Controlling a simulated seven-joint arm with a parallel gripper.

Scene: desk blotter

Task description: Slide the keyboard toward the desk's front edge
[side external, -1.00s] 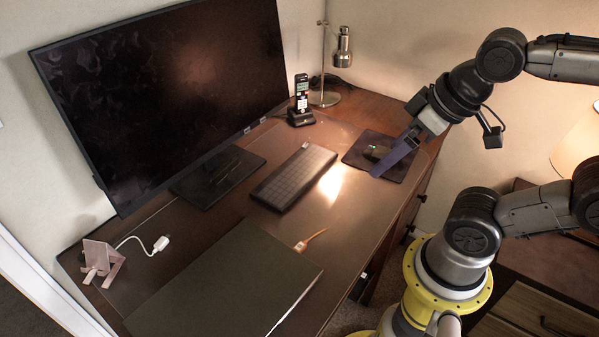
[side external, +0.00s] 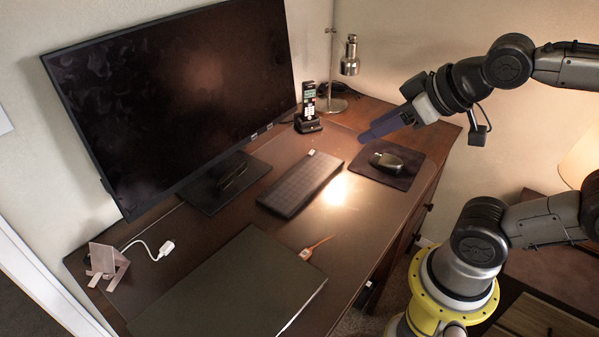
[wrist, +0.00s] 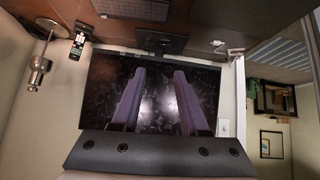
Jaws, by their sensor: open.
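The dark keyboard (side external: 300,183) lies flat on the desk blotter, between the monitor stand and the desk's front edge (side external: 388,262). My gripper (side external: 364,137) is in the air to the right of the keyboard, near the mouse pad, and touches nothing that I can see. Its purple fingers point left toward the monitor. In the wrist view the fingers (wrist: 158,72) are spread apart with nothing between them, and the monitor screen is behind them.
A monitor (side external: 170,95) stands behind the keyboard, upside down in the wrist view. A mouse (side external: 386,161) sits on its pad (side external: 407,178). A phone (side external: 308,103) and lamp (side external: 350,60) stand at the back.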

